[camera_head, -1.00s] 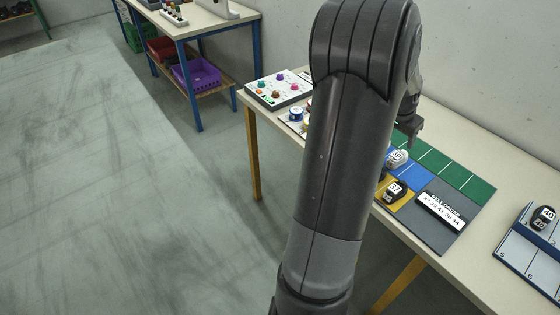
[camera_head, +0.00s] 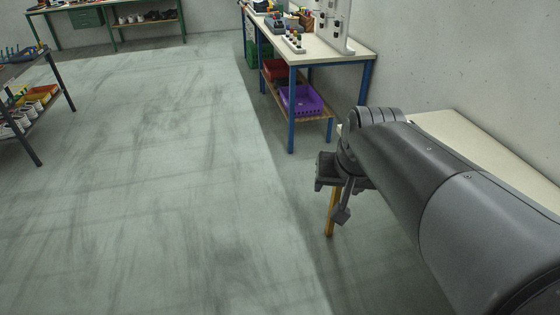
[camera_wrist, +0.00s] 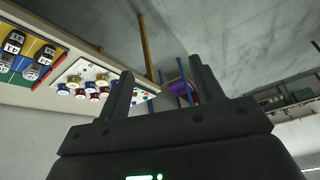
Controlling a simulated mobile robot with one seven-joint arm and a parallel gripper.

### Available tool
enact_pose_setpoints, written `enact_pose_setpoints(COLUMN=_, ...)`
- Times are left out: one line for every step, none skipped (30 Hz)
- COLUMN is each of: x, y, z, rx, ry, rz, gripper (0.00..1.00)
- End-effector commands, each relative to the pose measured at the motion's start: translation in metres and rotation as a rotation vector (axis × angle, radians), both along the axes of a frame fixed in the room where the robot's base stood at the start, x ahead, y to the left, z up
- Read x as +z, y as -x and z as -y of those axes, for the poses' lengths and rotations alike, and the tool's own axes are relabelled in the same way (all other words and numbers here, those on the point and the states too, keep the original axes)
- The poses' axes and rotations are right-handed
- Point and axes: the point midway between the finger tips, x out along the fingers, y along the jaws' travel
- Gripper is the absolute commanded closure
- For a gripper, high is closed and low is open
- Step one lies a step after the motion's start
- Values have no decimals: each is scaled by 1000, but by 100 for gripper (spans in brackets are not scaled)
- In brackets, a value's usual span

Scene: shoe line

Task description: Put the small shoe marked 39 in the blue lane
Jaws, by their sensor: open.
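My gripper (camera_head: 334,192) is open and empty in the head view, beside the near table's end and over the floor. In the wrist view my gripper (camera_wrist: 161,72) has its two fingers wide apart with nothing between them. Several small dark shoes with white number labels (camera_wrist: 45,56) stand on the coloured lane board at the left edge of the wrist view, well away from the fingers. No shoe of the board shows in the head view.
The pale near table (camera_head: 450,130) is largely hidden by my arm. A white panel with coloured pieces (camera_wrist: 84,76) lies beside the lane board. A blue-legged table (camera_head: 330,62) with a purple crate (camera_head: 301,100) stands beyond.

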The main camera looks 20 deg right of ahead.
Motion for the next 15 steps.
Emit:
enact_pose_setpoints(x=2, y=12, z=-21, rx=72, ry=14, rz=11, gripper=40)
enact_pose_setpoints(x=1, y=18, z=-31, rx=108, ry=22, rz=14, gripper=40)
enact_pose_setpoints(x=1, y=27, z=-43, rx=154, ry=34, rz=16, gripper=40)
enact_pose_setpoints(x=0, y=33, z=-51, rx=185, ry=41, rz=17, gripper=40)
enact_pose_setpoints(x=0, y=38, z=-57, rx=211, ry=47, rz=20, gripper=40)
enact_pose_setpoints(x=-1, y=44, z=-64, rx=243, ry=57, rz=23, gripper=40)
enact_pose_setpoints(x=-2, y=49, z=-69, rx=263, ry=61, rz=23, gripper=40)
enact_pose_setpoints(x=-3, y=52, z=-72, rx=279, ry=66, rz=24, gripper=40)
enact_pose_setpoints(x=-4, y=56, z=-76, rx=297, ry=71, rz=24, gripper=40)
enact_pose_setpoints(x=-4, y=58, z=-78, rx=307, ry=74, rz=25, gripper=40)
enact_pose_setpoints(x=-5, y=59, z=-80, rx=313, ry=76, rz=26, gripper=40)
enact_pose_setpoints(x=-5, y=61, z=-81, rx=319, ry=77, rz=26, gripper=40)
enact_pose_setpoints(x=-5, y=61, z=-81, rx=322, ry=78, rz=26, gripper=40)
enact_pose_setpoints(x=-6, y=61, z=-82, rx=323, ry=79, rz=26, gripper=40)
enact_pose_setpoints(x=-6, y=61, z=-82, rx=324, ry=79, rz=25, gripper=40)
